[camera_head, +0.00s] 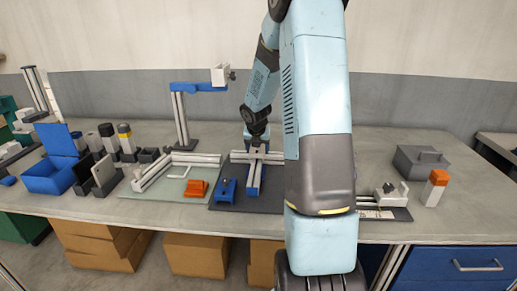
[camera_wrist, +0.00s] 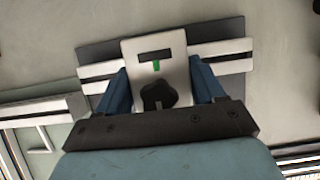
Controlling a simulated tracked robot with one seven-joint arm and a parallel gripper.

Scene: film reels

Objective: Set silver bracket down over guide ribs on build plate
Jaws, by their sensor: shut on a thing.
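In the wrist view the silver bracket (camera_wrist: 177,72) is a pale plate with a dark slot, a small green mark and a black knob. My gripper (camera_wrist: 158,78) has a blue finger on each side of it and is shut on it. Behind it lies the dark build plate (camera_wrist: 236,28) with pale ribs (camera_wrist: 222,48) running across on both sides. In the head view my gripper (camera_head: 256,142) is low over the build plate (camera_head: 268,201); the bracket cannot be told clearly from the rails there. Contact between bracket and ribs is hidden.
A blue clamp-like part (camera_head: 226,190) lies at the plate's left. Further left are an orange block (camera_head: 196,188), a pale angled rail (camera_head: 152,174) and a blue-armed stand (camera_head: 181,117). At right are a grey box (camera_head: 420,165) and an orange-capped bottle (camera_head: 435,188).

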